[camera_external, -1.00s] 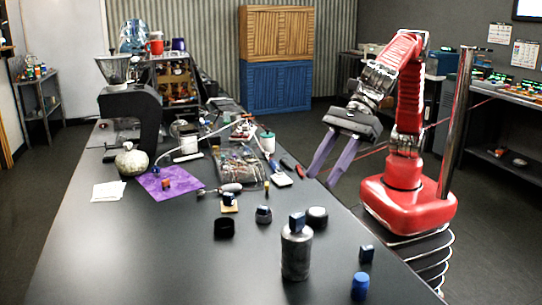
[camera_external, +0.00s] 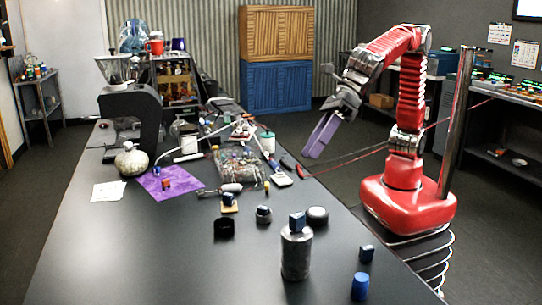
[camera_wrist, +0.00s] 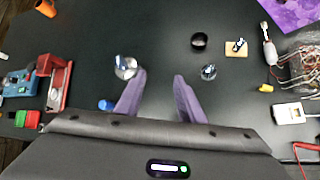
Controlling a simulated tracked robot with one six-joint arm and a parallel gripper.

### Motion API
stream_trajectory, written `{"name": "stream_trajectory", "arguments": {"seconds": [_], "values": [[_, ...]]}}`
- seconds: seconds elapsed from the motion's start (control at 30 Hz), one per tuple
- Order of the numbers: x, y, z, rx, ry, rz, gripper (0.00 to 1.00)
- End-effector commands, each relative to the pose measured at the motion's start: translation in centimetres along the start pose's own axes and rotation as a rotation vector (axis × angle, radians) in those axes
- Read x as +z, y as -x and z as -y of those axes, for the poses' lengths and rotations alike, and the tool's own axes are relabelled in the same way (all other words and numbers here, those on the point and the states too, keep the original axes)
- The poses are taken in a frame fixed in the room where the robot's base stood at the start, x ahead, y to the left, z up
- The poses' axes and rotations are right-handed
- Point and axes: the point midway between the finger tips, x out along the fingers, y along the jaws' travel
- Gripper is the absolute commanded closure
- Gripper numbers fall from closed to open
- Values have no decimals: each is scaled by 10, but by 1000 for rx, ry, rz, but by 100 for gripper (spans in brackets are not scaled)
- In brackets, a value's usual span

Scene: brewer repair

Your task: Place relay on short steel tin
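Several small dark-blue blocks could be the relay; I cannot tell which. One (camera_external: 297,222) stands on a tall steel can (camera_external: 296,255), one (camera_external: 367,253) on the bare table at right, one (camera_external: 228,198) on a tan pad. A short steel tin (camera_external: 264,216) has a dark-blue top or block on it; it also shows in the wrist view (camera_wrist: 209,73). The tall can shows in the wrist view (camera_wrist: 125,68) left of the fingers. My gripper (camera_wrist: 160,76) is open and empty, above and apart from these things. In the external view my gripper (camera_external: 315,148) hangs past the table's right edge.
A black open cup (camera_external: 224,228) and a black puck (camera_external: 317,215) stand near the tin. A blue bottle-like piece (camera_external: 360,286) is at the front right. A screwdriver (camera_external: 231,188), circuit board (camera_external: 240,168) and purple cloth (camera_external: 171,182) lie farther back. The table's front left is clear.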

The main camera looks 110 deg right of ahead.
Motion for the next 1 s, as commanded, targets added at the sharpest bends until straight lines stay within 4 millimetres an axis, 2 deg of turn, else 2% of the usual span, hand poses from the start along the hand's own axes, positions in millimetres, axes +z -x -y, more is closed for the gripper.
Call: {"name": "stream_trajectory", "arguments": {"seconds": [0.03,0.1,0.27,0.47,0.77,1.0], "values": [[2,10,18,-14,-98,1,65],[3,21,40,-34,-237,0,65],[-2,45,89,-76,-558,5,65],[-16,75,146,-127,-959,25,65],[-54,116,222,-191,-1558,83,65],[-95,142,273,-234,-2037,153,65]]}}
